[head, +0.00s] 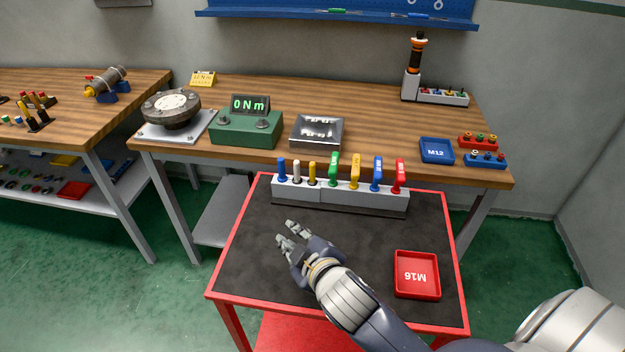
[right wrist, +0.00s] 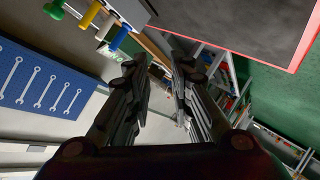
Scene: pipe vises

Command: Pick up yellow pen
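The slim yellow pen (head: 312,173) stands upright in the grey rack (head: 340,193) at the back of the red cart, between a white pen (head: 297,171) and a green-handled tool (head: 333,168). It also shows at the top left of the right wrist view (right wrist: 90,14). My right gripper (head: 286,233) is open and empty above the cart's black mat, in front of the rack and apart from it. Its spread fingers show in the right wrist view (right wrist: 158,78). A thicker yellow-handled tool (head: 354,171) stands farther right in the rack. My left gripper is not in view.
A blue pen (head: 282,169) stands at the rack's left end; blue (head: 376,173) and red (head: 400,175) tools stand at its right. A red M16 tray (head: 417,275) lies front right on the cart. The wooden workbench (head: 370,105) is behind. The mat's left side is clear.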

